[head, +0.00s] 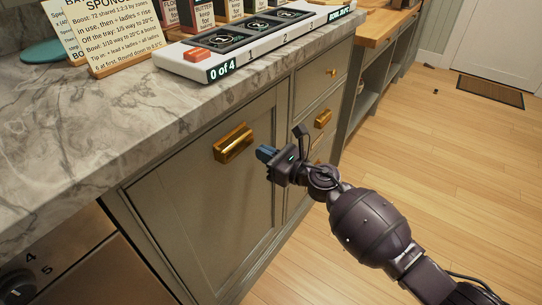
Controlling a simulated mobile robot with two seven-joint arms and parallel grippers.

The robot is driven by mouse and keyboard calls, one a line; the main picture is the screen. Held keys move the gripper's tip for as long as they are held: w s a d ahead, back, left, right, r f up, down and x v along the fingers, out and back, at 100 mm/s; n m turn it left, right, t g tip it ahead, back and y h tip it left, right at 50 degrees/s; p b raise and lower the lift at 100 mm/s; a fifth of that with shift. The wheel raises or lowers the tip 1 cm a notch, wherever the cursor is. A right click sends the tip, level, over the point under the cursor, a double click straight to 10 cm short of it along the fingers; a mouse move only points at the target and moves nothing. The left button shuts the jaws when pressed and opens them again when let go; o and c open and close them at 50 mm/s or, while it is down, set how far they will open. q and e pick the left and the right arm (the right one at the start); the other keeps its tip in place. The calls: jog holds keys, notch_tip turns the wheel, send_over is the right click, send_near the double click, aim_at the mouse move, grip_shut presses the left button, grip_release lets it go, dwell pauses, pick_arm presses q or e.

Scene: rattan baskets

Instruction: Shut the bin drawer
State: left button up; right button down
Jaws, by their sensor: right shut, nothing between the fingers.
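A large grey-green panel front (215,205) with a brass cup handle (235,143) sits under the marble counter; it looks like the bin drawer's front. It appears flush or nearly flush with the cabinet frame, and no opening into it shows. My right gripper (264,153) is shut and empty, its bluish fingertips just right of the handle in the picture, in front of the panel. I cannot tell whether the fingertips touch the panel. My left gripper is not in view.
The marble counter (75,140) overhangs the panel and bears a white device reading "0 of 4" (222,70) and recipe cards (105,35). Narrow drawers with brass handles (323,118) are to the right. An oven (75,265) is at lower left. The wooden floor (440,150) is largely clear.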

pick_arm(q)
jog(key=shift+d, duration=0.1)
pick_arm(e)
jog(key=shift+w+a+r, duration=0.1)
jog(key=shift+w+r, duration=0.05)
jog(key=shift+r, duration=0.2)
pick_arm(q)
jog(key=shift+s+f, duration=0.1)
pick_arm(e)
jog(key=shift+r, duration=0.1)
pick_arm(q)
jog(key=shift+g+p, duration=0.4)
jog(key=shift+p, duration=0.4)
pick_arm(e)
jog(key=v, duration=1.1)
jog(key=shift+f, duration=0.45)
